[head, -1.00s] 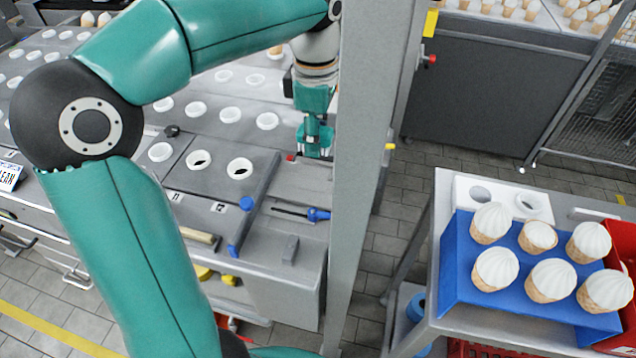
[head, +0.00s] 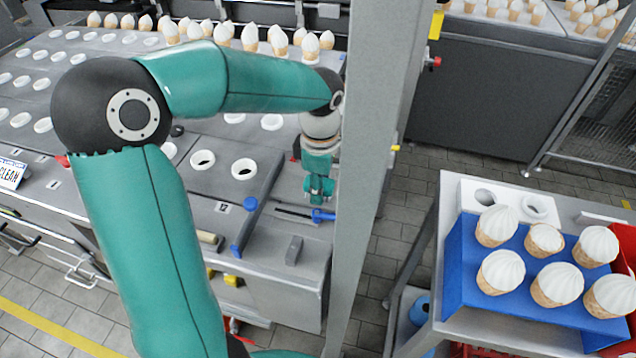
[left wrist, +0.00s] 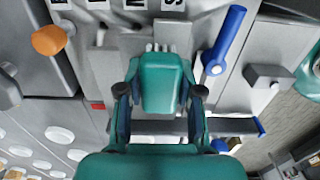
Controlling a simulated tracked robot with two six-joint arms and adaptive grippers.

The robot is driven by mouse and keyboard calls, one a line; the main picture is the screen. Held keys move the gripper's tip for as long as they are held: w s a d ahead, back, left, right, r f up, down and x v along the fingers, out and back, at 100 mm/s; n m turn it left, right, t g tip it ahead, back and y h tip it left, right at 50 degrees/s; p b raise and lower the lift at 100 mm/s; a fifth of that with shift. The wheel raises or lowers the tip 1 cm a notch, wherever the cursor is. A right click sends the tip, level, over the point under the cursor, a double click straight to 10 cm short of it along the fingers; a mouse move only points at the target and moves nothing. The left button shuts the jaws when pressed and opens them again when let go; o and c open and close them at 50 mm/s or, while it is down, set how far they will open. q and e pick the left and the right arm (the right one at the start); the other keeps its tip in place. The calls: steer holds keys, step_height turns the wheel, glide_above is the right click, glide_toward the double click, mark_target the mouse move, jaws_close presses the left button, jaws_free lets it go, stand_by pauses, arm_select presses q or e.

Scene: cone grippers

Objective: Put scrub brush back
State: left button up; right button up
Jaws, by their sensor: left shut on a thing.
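My left gripper (head: 319,190) is low over the front right corner of the machine top. It also shows in the left wrist view (left wrist: 160,98), with its fingers closed in. A row of short white tufts (left wrist: 156,47), which look like the scrub brush's bristles, shows just beyond it. The gripper mostly hides the brush, and the head view does not show the brush clearly. Whether the brush touches the surface cannot be told. My right gripper is not in view.
A blue-handled bar (head: 322,215) lies close in front of the gripper. A grey post (head: 370,150) rises just right of the gripper. A blue tray (head: 470,285) with several cones is at right.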

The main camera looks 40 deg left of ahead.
arm_select(q)
steer(key=o, duration=1.1)
step_height(320, 180, up, 12)
steer(key=shift+r, duration=0.1)
stand_by(0.4)
